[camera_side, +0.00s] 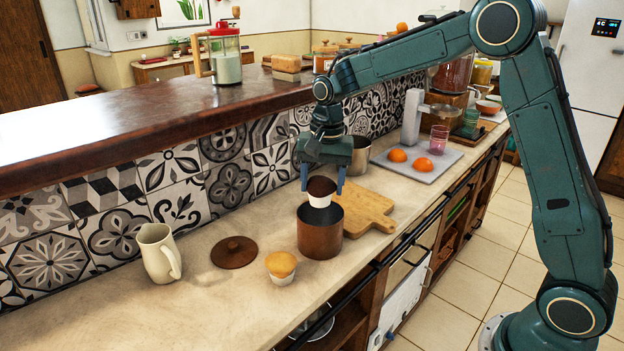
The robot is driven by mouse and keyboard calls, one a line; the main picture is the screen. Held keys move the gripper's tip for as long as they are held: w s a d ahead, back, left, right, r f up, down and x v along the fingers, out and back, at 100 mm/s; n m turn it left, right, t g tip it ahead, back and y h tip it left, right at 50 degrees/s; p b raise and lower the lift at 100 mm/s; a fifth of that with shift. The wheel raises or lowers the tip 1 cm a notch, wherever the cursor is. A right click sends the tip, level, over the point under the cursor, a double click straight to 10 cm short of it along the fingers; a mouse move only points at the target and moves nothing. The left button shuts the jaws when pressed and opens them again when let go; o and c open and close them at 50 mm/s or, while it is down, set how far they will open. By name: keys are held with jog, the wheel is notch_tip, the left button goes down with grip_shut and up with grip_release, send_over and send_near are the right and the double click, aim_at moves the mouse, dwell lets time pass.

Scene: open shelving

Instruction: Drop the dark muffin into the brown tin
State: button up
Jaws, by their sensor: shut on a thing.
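The dark muffin (320,190) has a dark top and a white paper cup. My gripper (322,186) is shut on it, with one blue finger on each side. It holds the muffin upright, right over the opening of the brown tin (320,238). The muffin's lower edge is at about the height of the tin's rim in the picture; I cannot tell the exact gap. The tin stands open and upright on the counter. Its brown lid (234,252) lies flat on the counter to the left.
A light muffin (281,267) stands close in front of the tin on the left. A cream jug (158,252) is farther left. A wooden board (368,212) lies right behind the tin, with a metal pot (358,156) beyond. A grey board (425,170) holds orange fruit halves.

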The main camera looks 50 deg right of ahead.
jog(key=shift+f, duration=0.25)
jog(key=shift+f, duration=0.7)
jog(key=shift+f, duration=0.85)
jog(key=o, duration=1.1)
jog(key=r, duration=1.3)
jog(key=shift+s+d+r, duration=0.25)
jog(key=shift+s+r, duration=0.05)
jog(key=shift+r, duration=0.1)
